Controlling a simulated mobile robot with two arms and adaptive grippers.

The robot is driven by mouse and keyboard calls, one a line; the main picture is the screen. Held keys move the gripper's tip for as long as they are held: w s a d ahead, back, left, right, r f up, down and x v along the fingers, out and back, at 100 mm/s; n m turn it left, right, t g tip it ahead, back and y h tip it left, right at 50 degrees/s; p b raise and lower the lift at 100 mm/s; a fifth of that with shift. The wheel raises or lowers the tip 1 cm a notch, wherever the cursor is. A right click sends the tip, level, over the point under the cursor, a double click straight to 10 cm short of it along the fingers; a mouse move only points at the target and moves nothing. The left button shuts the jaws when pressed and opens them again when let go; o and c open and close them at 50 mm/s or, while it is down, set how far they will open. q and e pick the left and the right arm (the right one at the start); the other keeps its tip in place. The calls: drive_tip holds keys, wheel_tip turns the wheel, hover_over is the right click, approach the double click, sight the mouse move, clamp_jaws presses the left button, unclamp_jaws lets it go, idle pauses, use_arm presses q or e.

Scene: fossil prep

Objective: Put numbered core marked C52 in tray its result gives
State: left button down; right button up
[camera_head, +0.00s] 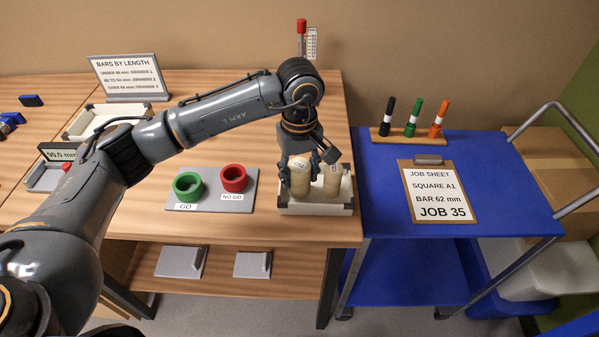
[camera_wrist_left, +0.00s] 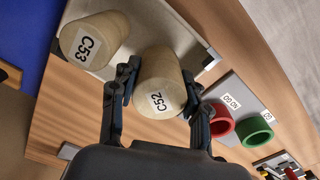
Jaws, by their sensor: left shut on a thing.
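The core marked C52 (camera_wrist_left: 160,88) is a tan cylinder with a white label on its end. My left gripper (camera_wrist_left: 157,108) has its fingers on either side of it and is shut on it. In the head view this core (camera_head: 299,182) stands upright at the pale tray (camera_head: 318,210); I cannot tell whether it is lifted. The core marked C53 (camera_wrist_left: 92,42) stands beside it, to its right in the head view (camera_head: 332,182). A green GO ring (camera_head: 187,187) and a red NO GO ring (camera_head: 233,178) sit on a grey plate to the left. My right gripper is not in view.
A white tray (camera_head: 80,123) lies at the back left, by a bars-by-length sign (camera_head: 128,78). Two grey pieces (camera_head: 181,262) (camera_head: 252,264) lie on the lower shelf. A blue cart (camera_head: 375,215) with a job sheet (camera_head: 437,191) and markers (camera_head: 412,118) stands at the right.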

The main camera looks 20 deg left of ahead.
use_arm(q)
drive_tip(key=shift+f+b, duration=0.3)
drive_tip(key=c, duration=0.6)
unclamp_jaws()
wheel_tip(320, 180, up, 7)
drive_tip(key=p, duration=0.3)
drive_tip(key=shift+r, duration=0.1)
drive_tip(key=shift+s, duration=0.1)
idle(0.5)
